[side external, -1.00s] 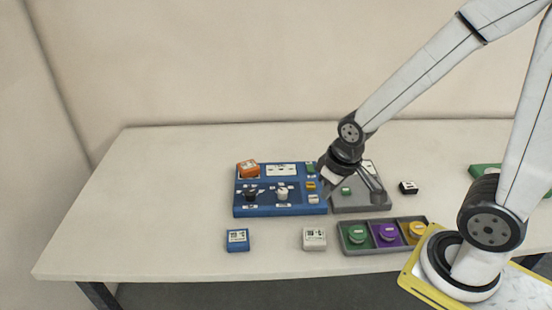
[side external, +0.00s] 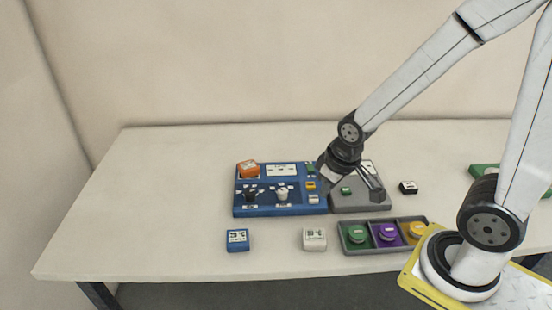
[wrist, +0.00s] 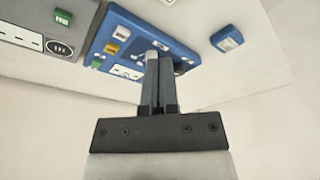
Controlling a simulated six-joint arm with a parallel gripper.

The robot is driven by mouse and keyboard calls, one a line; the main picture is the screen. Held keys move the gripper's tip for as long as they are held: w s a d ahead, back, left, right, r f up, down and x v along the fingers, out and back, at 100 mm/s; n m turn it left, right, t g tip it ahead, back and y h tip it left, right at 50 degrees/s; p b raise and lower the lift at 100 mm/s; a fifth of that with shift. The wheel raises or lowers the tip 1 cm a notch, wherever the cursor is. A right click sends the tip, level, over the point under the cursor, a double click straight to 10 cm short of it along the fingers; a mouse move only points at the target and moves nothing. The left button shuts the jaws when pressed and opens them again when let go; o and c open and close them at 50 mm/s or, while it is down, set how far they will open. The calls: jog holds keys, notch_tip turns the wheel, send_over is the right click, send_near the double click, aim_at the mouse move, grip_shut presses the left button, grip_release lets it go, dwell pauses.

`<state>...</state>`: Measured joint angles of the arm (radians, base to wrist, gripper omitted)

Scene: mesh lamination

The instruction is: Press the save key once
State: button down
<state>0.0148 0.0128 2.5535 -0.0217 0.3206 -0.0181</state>
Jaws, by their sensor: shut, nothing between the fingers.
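A blue panel (side external: 241,203) stands left of my gripper. Its right column holds a green key (wrist: 97,61), a yellow key (wrist: 111,48) and a white key (wrist: 123,33). A grey panel (side external: 376,207) beside it carries another green key (side external: 346,190). The labels are too small to read, so I cannot tell which key is save. My gripper (wrist: 160,62) is shut and empty. In the wrist view its fingers overlap the blue panel near a white knob (wrist: 152,55). In the side view it is above where the panels meet; its fingertips are hard to make out there, and contact is unclear.
An orange block (side external: 248,168) is at the blue panel's back left. A blue block (side external: 237,240), a white block (side external: 314,239) and a grey tray (side external: 345,248) with green, purple and yellow round pieces are in front. A black block (side external: 408,187) lies right. The table's left is clear.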

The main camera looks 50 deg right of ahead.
aim_at(308, 183)
jog(key=w+d+f+n+t, duration=0.1)
jog(key=w+d+n+t, duration=0.5)
jog(key=w+d, duration=0.5)
jog(key=shift+d+f+n, duration=0.3)
jog(key=shift+d+n, duration=0.25)
jog(key=shift+n, duration=0.55)
jog(key=shift+f, duration=0.2)
jog(key=shift+f, duration=4.2)
jog(key=shift+f, duration=0.9)
jog(key=shift+r, duration=0.9)
